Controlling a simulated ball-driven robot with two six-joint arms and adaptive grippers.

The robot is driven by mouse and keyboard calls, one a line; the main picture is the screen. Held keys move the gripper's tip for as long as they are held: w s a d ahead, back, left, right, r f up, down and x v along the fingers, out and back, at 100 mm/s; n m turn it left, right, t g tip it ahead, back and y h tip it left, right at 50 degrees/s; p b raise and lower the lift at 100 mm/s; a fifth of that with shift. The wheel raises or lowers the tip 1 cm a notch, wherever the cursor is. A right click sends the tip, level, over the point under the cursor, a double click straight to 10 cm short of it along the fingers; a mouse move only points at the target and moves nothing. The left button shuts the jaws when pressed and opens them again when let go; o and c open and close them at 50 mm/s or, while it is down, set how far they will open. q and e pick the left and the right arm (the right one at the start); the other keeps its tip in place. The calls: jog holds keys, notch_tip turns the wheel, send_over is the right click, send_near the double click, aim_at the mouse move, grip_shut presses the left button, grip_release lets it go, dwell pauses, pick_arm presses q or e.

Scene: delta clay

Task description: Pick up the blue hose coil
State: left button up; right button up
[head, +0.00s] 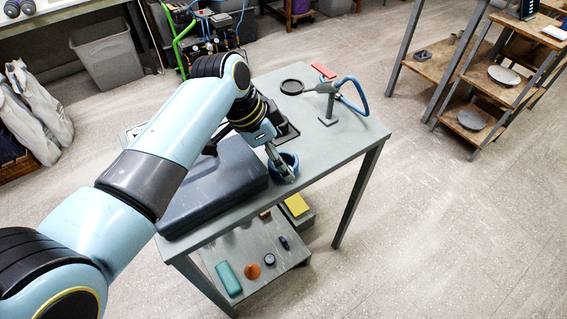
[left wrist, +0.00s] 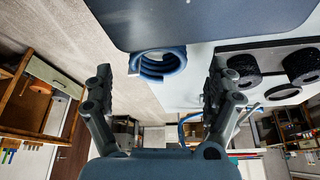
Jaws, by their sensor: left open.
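The blue hose coil (head: 291,158) lies on the grey table (head: 330,152) near its front edge, just right of the dark blue-grey case. My left gripper (head: 284,170) reaches down to it and hides part of it in the head view. In the left wrist view, the coil (left wrist: 158,66) shows between the two open fingers of my left gripper (left wrist: 161,82), with gaps on both sides. The fingers are apart and hold nothing. My right gripper is not in view.
The case (head: 215,185) stands close left of the coil. A black tray (head: 287,133) with black rolls (left wrist: 238,68) is behind it. A magnifier stand (head: 327,105) with a blue hose loop (head: 357,95) is at the back. The table's right part is clear.

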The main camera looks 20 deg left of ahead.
pick_arm(q)
jog(key=shift+x, duration=1.5)
jog(key=shift+s, duration=0.2)
jog(key=c, duration=1.3)
